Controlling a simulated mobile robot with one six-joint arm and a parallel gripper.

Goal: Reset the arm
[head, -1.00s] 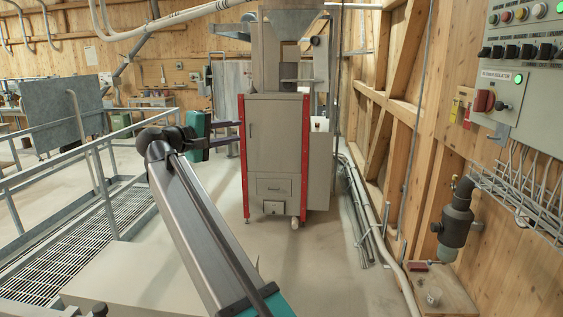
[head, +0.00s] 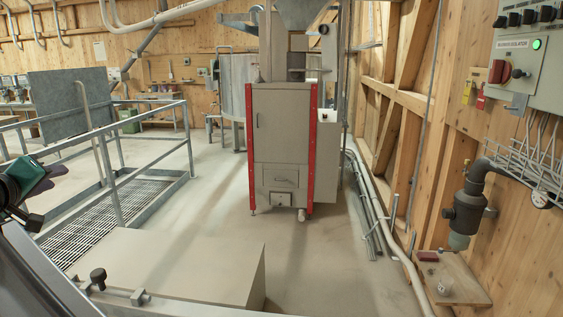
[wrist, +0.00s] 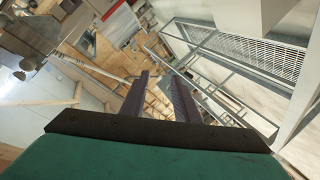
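My arm is at the left edge of the head view, where a teal and dark part of it (head: 28,178) shows beside the railing. In the wrist view my gripper (wrist: 158,82) has two dark fingers standing apart with a gap between them. Nothing is seen held between them. The wrist picture is strongly tilted, with the railing and grating on its right side.
A beige cabinet with red edges (head: 282,150) stands mid-room. A metal railing (head: 150,120) borders a grating at left. A grey isolator panel (head: 520,60) and a dark pipe fitting (head: 468,212) are at the right wall. The floor (head: 225,210) before the cabinet is clear.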

